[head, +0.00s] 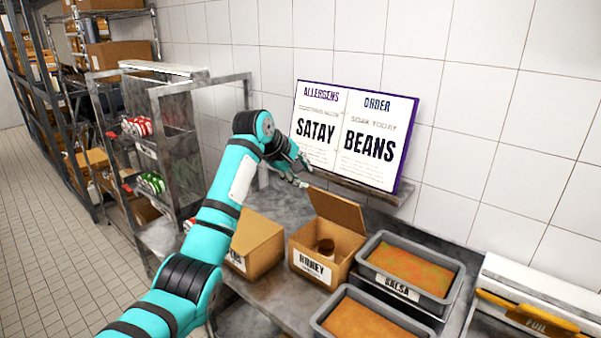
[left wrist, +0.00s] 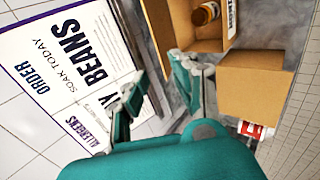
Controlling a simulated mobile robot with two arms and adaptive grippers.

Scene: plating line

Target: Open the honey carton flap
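The honey carton (head: 305,278) is a brown box with a HONEY label on its front, on the steel counter. Its flap (head: 338,208) stands up at the wall side, and a brown jar (head: 325,246) shows inside. In the left wrist view the carton's open top (left wrist: 190,35) is at the top, with the jar (left wrist: 206,13) inside. My left gripper (head: 301,170) is behind the flap, near the wall, with nothing between its fingers. Its fingers (left wrist: 160,85) are spread in the left wrist view; whether one touches the carton I cannot tell. My right gripper is not in view.
A closed carton (head: 257,242) stands left of the honey carton, its label partly hidden by my arm. A salsa tub (head: 398,287) and another orange-filled tub (head: 362,322) stand to the right. An allergens and order board (head: 352,135) leans on the wall behind.

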